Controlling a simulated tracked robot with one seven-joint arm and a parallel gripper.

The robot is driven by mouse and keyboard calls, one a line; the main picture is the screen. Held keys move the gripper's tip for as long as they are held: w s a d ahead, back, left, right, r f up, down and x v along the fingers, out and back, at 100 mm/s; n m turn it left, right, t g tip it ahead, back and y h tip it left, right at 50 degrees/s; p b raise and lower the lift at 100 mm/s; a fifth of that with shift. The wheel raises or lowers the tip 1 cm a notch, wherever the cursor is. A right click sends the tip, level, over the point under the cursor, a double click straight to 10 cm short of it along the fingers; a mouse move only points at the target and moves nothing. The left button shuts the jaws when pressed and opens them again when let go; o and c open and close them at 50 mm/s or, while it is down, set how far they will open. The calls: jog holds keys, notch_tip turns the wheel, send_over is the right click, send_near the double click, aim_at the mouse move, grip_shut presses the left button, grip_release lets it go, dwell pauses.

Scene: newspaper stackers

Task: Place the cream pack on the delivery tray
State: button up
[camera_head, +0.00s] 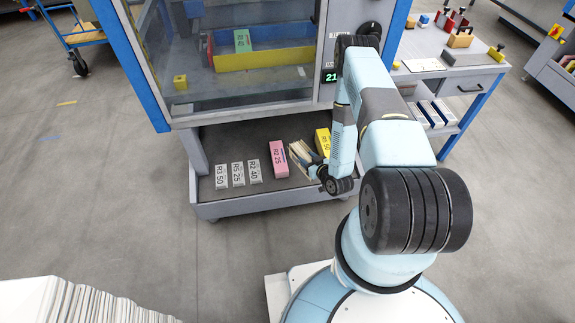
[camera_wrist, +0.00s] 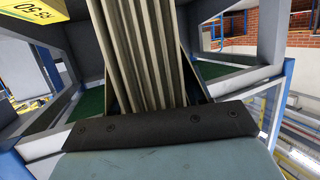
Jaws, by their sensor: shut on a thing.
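My gripper (camera_head: 309,161) is shut on the cream pack (camera_head: 300,151), between the pink and yellow packs over the grey tray at the foot of the machine. This tray (camera_head: 262,205) appears to be the delivery tray. In the wrist view the cream pack (camera_wrist: 148,50) shows as a stack of pale folded layers between the two fingers of my gripper (camera_wrist: 150,85). My arm hides part of the pack in the head view. I cannot tell whether the pack touches the tray floor.
On the tray lie a pink pack (camera_head: 278,159), a yellow pack (camera_head: 323,142) and white labels (camera_head: 222,176) marked R3 50, R5 25 and R2 40. A glazed cabinet (camera_head: 245,70) stands above. A side table (camera_head: 425,66) is at right. Paper stacks (camera_head: 75,300) are at lower left.

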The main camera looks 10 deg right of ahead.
jog(key=shift+s+a+f, duration=0.15)
jog(key=shift+f, duration=0.45)
jog(key=shift+w+d+f, duration=0.25)
jog(key=shift+w+f, duration=1.9)
jog(key=shift+w, duration=0.2)
jog(key=shift+w+d+f, duration=0.25)
jog(key=shift+w+f, duration=1.85)
jog(key=shift+w, duration=0.2)
jog(key=shift+w+d+f, duration=0.25)
jog(key=shift+w+f, duration=1.9)
jog(key=shift+w, duration=0.2)
jog(key=o, duration=1.3)
jog(key=shift+o, duration=0.2)
jog(key=shift+s, duration=0.15)
